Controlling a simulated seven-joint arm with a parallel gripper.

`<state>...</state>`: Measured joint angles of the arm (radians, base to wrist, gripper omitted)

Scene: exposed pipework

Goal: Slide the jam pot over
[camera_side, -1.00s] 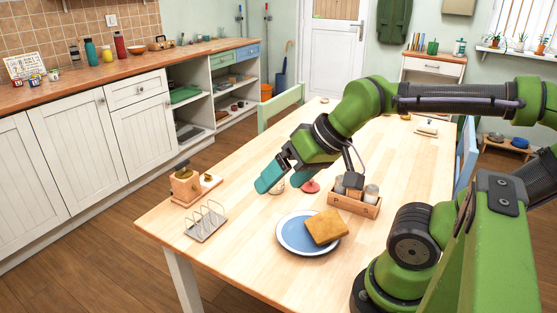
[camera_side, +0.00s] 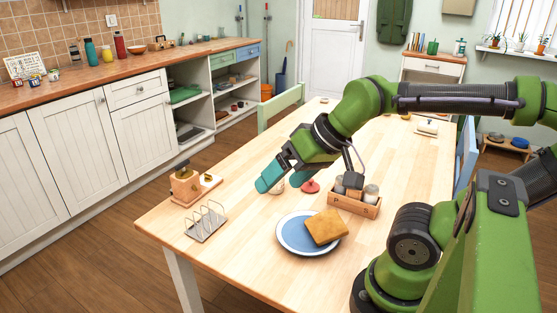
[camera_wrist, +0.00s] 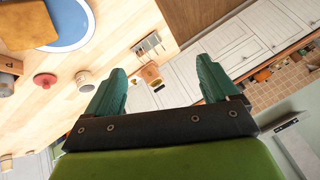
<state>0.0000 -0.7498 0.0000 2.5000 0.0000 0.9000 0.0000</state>
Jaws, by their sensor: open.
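A small cream pot (camera_side: 279,188), which I take for the jam pot, stands on the table, mostly hidden behind my fingers in the side view. In the wrist view the pot (camera_wrist: 84,78) shows beside my left-hand finger, outside the space between the fingers. A red round thing (camera_side: 310,186), perhaps a lid, lies just right of it; it also shows in the wrist view (camera_wrist: 45,80). My gripper (camera_side: 268,182) has teal fingers pointing down and left, low over the table. In the wrist view my gripper (camera_wrist: 161,68) is open with nothing between the fingers.
A wooden caddy with jars (camera_side: 354,208) stands right of the pot. A blue plate (camera_side: 290,236) with toast (camera_side: 326,227) is in front. A toast rack (camera_side: 206,224) and a wooden stand (camera_side: 190,186) are at the left. The table between is clear.

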